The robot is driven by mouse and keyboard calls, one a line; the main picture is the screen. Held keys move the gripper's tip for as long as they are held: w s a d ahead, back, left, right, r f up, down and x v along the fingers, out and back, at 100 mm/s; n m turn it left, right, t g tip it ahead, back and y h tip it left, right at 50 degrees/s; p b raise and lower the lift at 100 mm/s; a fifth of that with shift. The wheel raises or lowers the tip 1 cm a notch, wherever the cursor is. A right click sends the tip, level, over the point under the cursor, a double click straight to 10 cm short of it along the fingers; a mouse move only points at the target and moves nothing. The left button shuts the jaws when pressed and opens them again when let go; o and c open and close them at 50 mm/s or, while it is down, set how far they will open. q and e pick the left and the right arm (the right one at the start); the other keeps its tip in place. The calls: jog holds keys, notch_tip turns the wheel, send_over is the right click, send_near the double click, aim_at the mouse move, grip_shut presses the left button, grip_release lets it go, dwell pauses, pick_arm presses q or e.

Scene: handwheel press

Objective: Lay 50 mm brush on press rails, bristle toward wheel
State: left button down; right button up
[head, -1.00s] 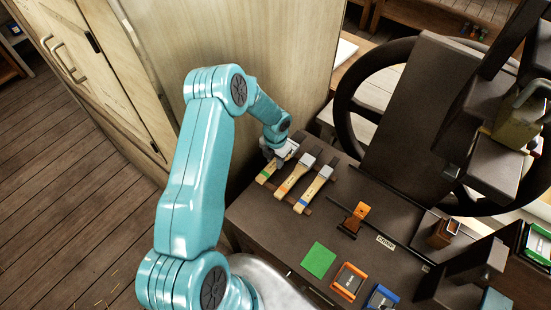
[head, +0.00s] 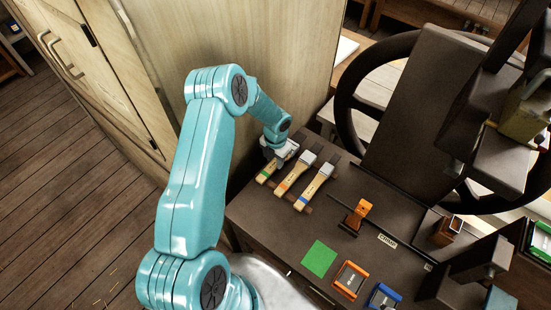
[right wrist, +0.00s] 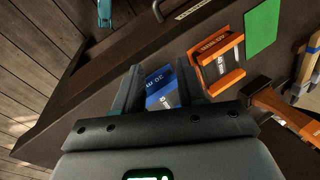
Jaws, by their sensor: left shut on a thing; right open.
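Three brushes with pale wooden handles lie side by side at the back left of the dark bench, bristles pointing to the upper right. They are a green-banded brush (head: 266,174), an orange-banded brush (head: 289,181) and a blue-banded brush (head: 309,194). I cannot read a size on them. My left gripper (head: 280,160) is shut on the green-banded brush and hides its middle. The press's dark handwheel (head: 345,92) stands behind, at the upper right. I cannot make out the rails clearly. My right gripper (right wrist: 160,75) is open above a blue-framed block (right wrist: 160,88) in the right wrist view.
An orange-framed block (head: 350,280), a green square (head: 319,259) and an orange-topped tool (head: 357,217) sit on the bench (head: 290,231). A tall wooden cabinet (head: 240,50) rises close behind my left arm. The dark press column (head: 415,110) stands at the right.

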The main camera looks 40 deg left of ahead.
pick_arm(q)
jog(key=shift+f, duration=0.15)
pick_arm(e)
jog(key=shift+f, duration=0.15)
pick_arm(q)
jog(key=c, duration=0.7)
grip_release()
jog(key=shift+c, duration=0.2)
